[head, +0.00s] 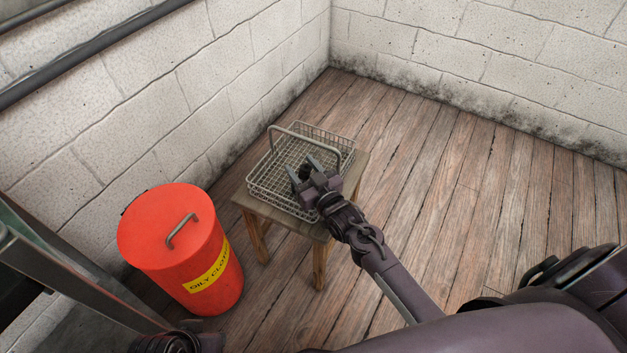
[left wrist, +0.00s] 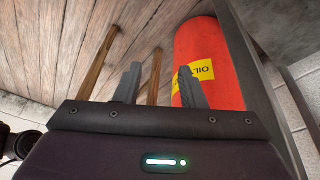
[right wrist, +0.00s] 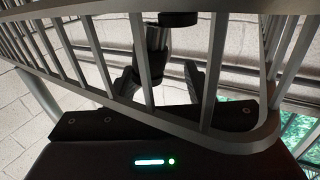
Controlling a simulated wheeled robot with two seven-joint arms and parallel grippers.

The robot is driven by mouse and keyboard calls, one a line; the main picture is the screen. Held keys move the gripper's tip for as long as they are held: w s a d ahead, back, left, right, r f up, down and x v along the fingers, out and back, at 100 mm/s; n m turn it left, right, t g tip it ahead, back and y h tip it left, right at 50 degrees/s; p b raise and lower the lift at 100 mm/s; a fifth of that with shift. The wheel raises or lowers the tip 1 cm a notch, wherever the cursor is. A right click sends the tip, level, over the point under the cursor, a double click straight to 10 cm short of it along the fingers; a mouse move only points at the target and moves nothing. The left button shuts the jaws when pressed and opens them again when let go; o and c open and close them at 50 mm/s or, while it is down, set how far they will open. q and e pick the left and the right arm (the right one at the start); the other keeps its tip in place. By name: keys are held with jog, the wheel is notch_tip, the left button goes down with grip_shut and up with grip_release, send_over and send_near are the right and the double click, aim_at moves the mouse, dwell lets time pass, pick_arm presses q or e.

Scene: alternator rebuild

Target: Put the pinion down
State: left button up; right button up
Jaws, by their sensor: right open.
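A wire basket (head: 262,190) with a raised handle stands on a small wooden stool. My right gripper (head: 304,168) is over the basket with its fingers open. In the right wrist view, the pinion (right wrist: 156,40), a small grey and dark cylindrical part, shows between the spread fingers (right wrist: 160,80), behind the grey bars of the basket (right wrist: 215,60). Whether it touches a finger or the basket floor cannot be told. In the head view the gripper hides most of it. My left gripper (left wrist: 159,75) is open and empty, away from the basket.
A red lidded bin (head: 170,235) with a yellow label stands left of the stool (head: 318,232). Block walls (head: 150,110) close off the left and back. The plank floor (head: 460,190) on the right is clear. A dark pipe (head: 90,55) runs along the left wall.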

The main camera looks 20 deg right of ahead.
jog(key=s+f+g, duration=0.1)
jog(key=s, duration=0.3)
jog(key=s+f+g+p, duration=0.1)
jog(key=s+g, duration=0.1)
jog(key=s, duration=0.3)
jog(key=s+f+g+p, duration=0.1)
jog(key=s, duration=0.3)
jog(key=shift+s+a+f+h, duration=0.1)
jog(key=shift+s+a+h, duration=0.2)
jog(key=shift+s+a, duration=0.1)
pick_arm(q)
jog(key=a, duration=0.1)
jog(key=g, duration=0.1)
jog(key=s+a, duration=0.1)
jog(key=shift+a+r+n+y, duration=0.3)
jog(key=shift+a+r+y, duration=0.05)
jog(key=shift+r+y, duration=0.05)
pick_arm(e)
jog(key=s+a+n+g+h, duration=0.1)
jog(key=s+a+g, duration=0.2)
jog(key=s+g, duration=0.9)
jog(key=s, duration=0.5)
jog(key=shift+s+a+f+n+h, duration=0.15)
jog(key=shift+a+n+h, duration=0.05)
jog(key=shift+n+h, duration=0.1)
